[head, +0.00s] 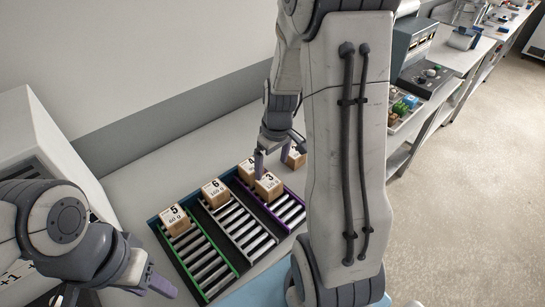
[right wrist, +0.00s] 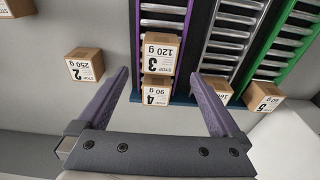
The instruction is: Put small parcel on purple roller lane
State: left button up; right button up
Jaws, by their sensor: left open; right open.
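The purple roller lane (head: 291,211) is the rightmost of three lanes in the head view; it also shows in the right wrist view (right wrist: 162,24). Parcel 2, 250 g (head: 298,158), stands on the table beside the lane. Which one is the small parcel I cannot tell. My right gripper (head: 277,152) is open over the far end; in the right wrist view parcels 3 (right wrist: 160,58) and 4 (right wrist: 157,97) appear between its fingers. My left gripper (head: 160,283) is open and empty.
Parcel 6 (head: 215,193) sits on the grey middle lane (head: 246,232) and parcel 5 (head: 174,220) on the green lane (head: 204,265). A white machine (head: 40,140) stands at the left. My right arm hides much of the centre. The near parts of the lanes are clear.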

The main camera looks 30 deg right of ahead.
jog(key=s+a+r+n, duration=0.2)
jog(key=s+a+r, duration=0.1)
jog(key=a, duration=0.5)
jog(key=s+a+r+n, duration=0.15)
jog(key=a+r, duration=0.25)
jog(key=a, duration=0.5)
jog(key=s+a+r+n, duration=0.1)
jog(key=s+a, duration=0.3)
jog(key=s, duration=0.3)
jog(key=s+a+r+n+g, duration=0.1)
jog(key=s+a, duration=0.3)
jog(key=s, duration=0.2)
jog(key=shift+s+y, duration=0.35)
jog(key=shift+y, duration=0.05)
